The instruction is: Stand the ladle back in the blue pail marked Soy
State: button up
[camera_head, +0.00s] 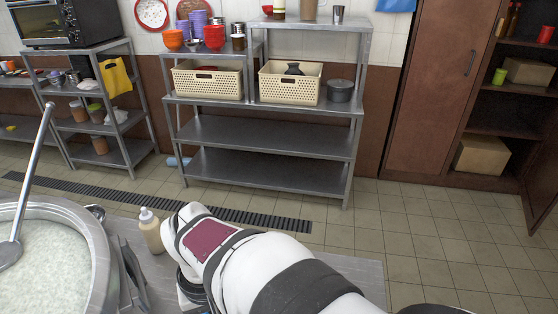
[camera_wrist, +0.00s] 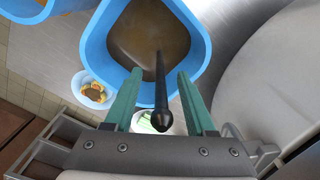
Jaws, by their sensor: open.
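In the wrist view my gripper (camera_wrist: 160,74) is open, its two green fingers apart. A black handle with a rounded end (camera_wrist: 161,118) stands between the fingers, with a gap on both sides. Its far end reaches into a blue pail (camera_wrist: 95,42) holding brown liquid; the ladle's bowl is not visible there. No marking shows on this pail, so I cannot tell if it is Soy. A second blue pail (camera_wrist: 62,5) is partly in view at the upper left. My gripper and the pails are outside the head view.
In the head view, a metal-handled utensil (camera_head: 36,170) leans in a large congee pot (camera_head: 98,245) at left. A sauce bottle (camera_head: 152,232) stands beside my arm. In the wrist view, a small bowl of food (camera_wrist: 92,88) sits left of the pail, and a large grey round surface (camera_wrist: 270,70) right.

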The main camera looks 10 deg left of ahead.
notch_tip(320, 180, up, 14)
jog(key=shift+w+r, duration=0.1)
jog(key=shift+w, duration=0.05)
jog(key=shift+d+r, duration=0.2)
jog(key=shift+r, duration=0.05)
jog(key=s+d+f+m, duration=0.2)
jog(key=d+f+m, duration=0.1)
jog(key=d, duration=0.5)
jog(key=s+d+f+m, duration=0.15)
jog(key=d+m, duration=0.25)
jog(key=d, duration=0.4)
jog(key=s+d+f+m+y, duration=0.1)
jog(key=s+d+f+m, duration=0.4)
jog(key=s+f, duration=0.2)
jog(key=shift+d+f+y, duration=0.2)
jog(key=shift+d+y, duration=0.2)
